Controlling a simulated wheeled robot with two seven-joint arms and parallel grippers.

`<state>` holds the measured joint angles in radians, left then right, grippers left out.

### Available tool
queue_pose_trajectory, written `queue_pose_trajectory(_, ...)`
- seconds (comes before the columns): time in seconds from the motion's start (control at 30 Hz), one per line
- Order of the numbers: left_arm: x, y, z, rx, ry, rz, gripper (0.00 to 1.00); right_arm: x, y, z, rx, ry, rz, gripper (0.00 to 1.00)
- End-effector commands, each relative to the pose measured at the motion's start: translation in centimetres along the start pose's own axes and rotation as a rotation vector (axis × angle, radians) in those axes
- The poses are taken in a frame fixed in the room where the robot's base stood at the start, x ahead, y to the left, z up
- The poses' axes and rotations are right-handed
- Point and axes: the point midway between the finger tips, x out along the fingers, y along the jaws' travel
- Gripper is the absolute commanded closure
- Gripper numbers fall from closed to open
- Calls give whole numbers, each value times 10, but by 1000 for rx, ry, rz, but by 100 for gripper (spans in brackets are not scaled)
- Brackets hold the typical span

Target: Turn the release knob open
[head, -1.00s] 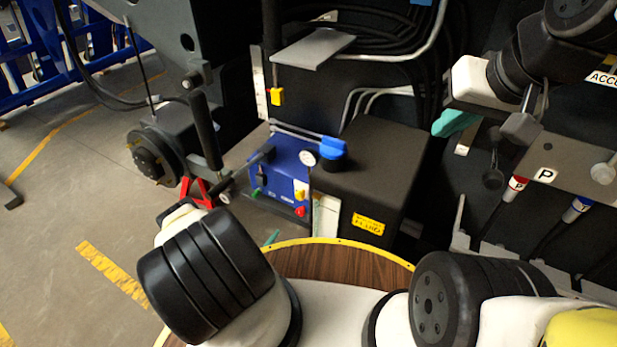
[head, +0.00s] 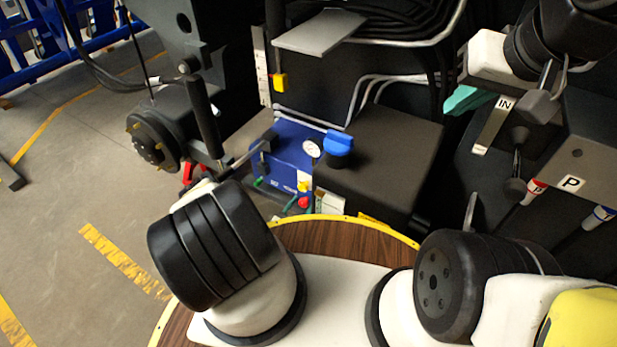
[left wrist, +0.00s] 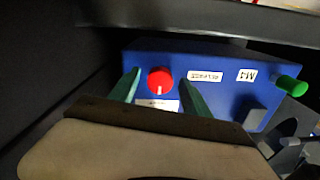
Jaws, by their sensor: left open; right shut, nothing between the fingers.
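The release knob is red with a white pointer mark and sits on the face of the blue box (head: 290,150). In the left wrist view the red knob (left wrist: 160,84) stands between the two green fingertips of my left gripper (left wrist: 160,77). The fingers are apart, one on each side of it, with a visible gap to each. In the head view the red knob (head: 303,202) shows low on the box, with thin green fingers close by; most of that gripper is hidden. My right gripper (head: 466,98) is shut and empty at the upper right.
A green knob (left wrist: 287,85) and a grey block (left wrist: 254,114) sit on the same box face. A gauge (head: 312,149) and blue cap (head: 338,143) are on top. A black box (head: 385,160) stands beside it.

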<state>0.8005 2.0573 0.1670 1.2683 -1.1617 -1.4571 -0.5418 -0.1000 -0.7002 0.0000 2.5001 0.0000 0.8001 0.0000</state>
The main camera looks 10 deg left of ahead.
Motion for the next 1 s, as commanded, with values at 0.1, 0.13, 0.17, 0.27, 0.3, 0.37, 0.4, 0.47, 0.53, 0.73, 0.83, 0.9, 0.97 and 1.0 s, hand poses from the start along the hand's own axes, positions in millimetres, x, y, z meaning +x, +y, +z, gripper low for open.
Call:
queue_pose_trajectory(0.1,2,0,0,0,0,0,44,0,0,0,0,0,0,100)
queue_pose_trajectory(0.13,2,0,0,-1,0,0,44,0,0,0,0,0,0,100)
queue_pose_trajectory(0.17,2,0,0,-1,0,-1,44,0,0,0,0,0,0,100)
queue_pose_trajectory(0.27,2,0,0,-1,0,-1,44,0,0,0,0,0,0,100)
queue_pose_trajectory(0.3,2,0,0,-1,0,-1,52,0,0,0,0,0,0,100)
queue_pose_trajectory(0.37,2,0,0,-1,0,0,64,0,0,0,0,0,0,100)
queue_pose_trajectory(0.4,2,0,0,-1,0,0,72,0,0,0,0,0,0,100)
queue_pose_trajectory(0.47,2,0,0,-1,0,-1,84,0,0,0,0,0,0,100)
queue_pose_trajectory(0.53,2,0,0,-1,0,-1,97,0,0,0,0,0,0,100)
queue_pose_trajectory(0.73,2,0,0,-7,0,-1,100,0,0,0,0,0,0,100)
queue_pose_trajectory(0.83,2,0,0,-25,-1,-1,100,0,0,0,0,0,0,100)
queue_pose_trajectory(0.9,2,0,0,-47,-2,0,100,0,0,0,0,0,0,100)
queue_pose_trajectory(0.97,2,0,0,-73,-2,0,100,0,0,0,0,0,0,100)
queue_pose_trajectory(1.0,2,0,0,-95,-3,0,100,0,0,0,0,0,0,100)
